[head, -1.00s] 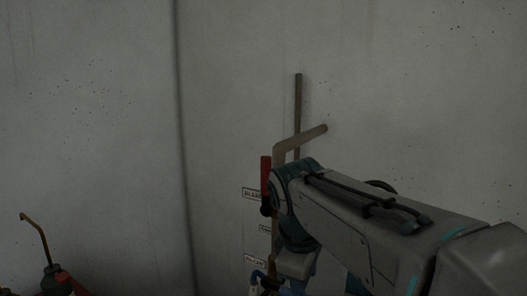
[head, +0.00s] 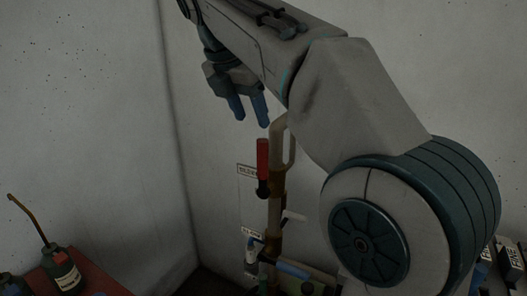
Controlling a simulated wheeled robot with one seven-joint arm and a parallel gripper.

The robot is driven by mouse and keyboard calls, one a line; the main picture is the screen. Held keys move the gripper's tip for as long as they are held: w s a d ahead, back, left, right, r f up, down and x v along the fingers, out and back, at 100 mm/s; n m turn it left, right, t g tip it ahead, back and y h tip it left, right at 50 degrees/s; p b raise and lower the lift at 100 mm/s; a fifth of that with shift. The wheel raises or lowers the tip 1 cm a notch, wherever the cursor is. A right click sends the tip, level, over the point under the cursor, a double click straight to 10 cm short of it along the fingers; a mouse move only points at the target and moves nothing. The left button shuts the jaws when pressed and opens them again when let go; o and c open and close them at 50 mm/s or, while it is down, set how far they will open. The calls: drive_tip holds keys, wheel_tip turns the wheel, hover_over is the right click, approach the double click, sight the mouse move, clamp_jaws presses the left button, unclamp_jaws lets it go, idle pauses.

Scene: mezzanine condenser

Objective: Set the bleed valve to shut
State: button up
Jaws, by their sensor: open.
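The bleed valve's red lever (head: 262,160) stands upright on the vertical pipe (head: 277,210), beside a label plate (head: 247,170) that seems to read "BLEED". The label is partly covered by the lever. My gripper (head: 250,113) hangs above and slightly left of the lever, its two blue fingers pointing down and apart. It is open and empty, and it looks clear of the lever, though depth is hard to judge.
An oil can (head: 61,268) stands on a red surface (head: 95,280) at lower left. Labelled boxes (head: 509,262) sit at lower right. The wall at left is bare.

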sight(265, 154)
drive_tip(key=x, duration=1.1)
drive_tip(key=shift+d+f, duration=0.1)
drive_tip(key=shift+f, duration=0.25)
clamp_jaws()
